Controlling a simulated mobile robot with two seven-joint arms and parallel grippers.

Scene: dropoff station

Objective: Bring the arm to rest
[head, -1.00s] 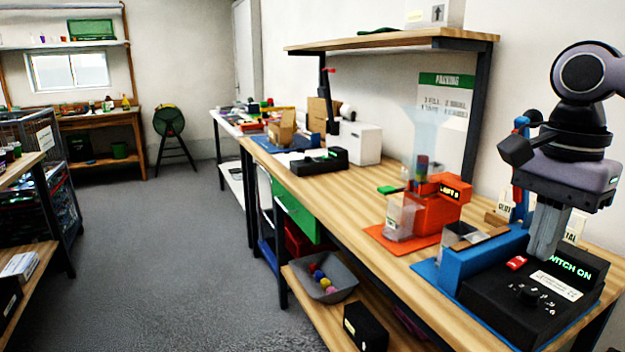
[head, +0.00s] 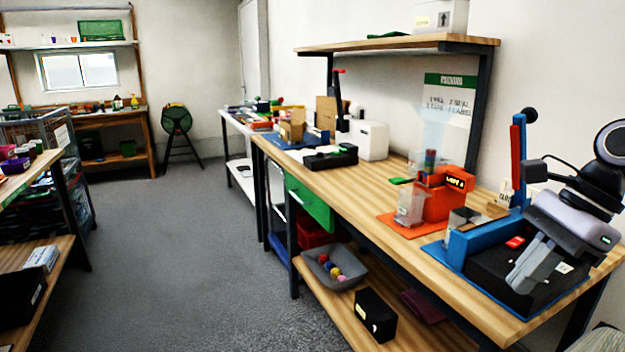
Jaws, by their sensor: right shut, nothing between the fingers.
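My right gripper (head: 526,275) is at the right of the head view, tilted, with its fingers pointing down and to the left. The fingers are together with nothing between them. They are in front of the black box with a red switch (head: 515,243) on the bench, and hide part of its top. I cannot tell whether they touch it. A blue press-like device with a red and blue lever (head: 518,165) stands beside the black box, partly behind my arm. My left gripper is not in the view.
The wooden bench (head: 370,190) carries an orange dispenser (head: 440,200) left of my gripper. A grey bin with balls (head: 333,268) and a black box (head: 376,315) sit on the lower shelf. Another shelf rack (head: 30,180) stands at left. The grey floor (head: 180,260) between is clear.

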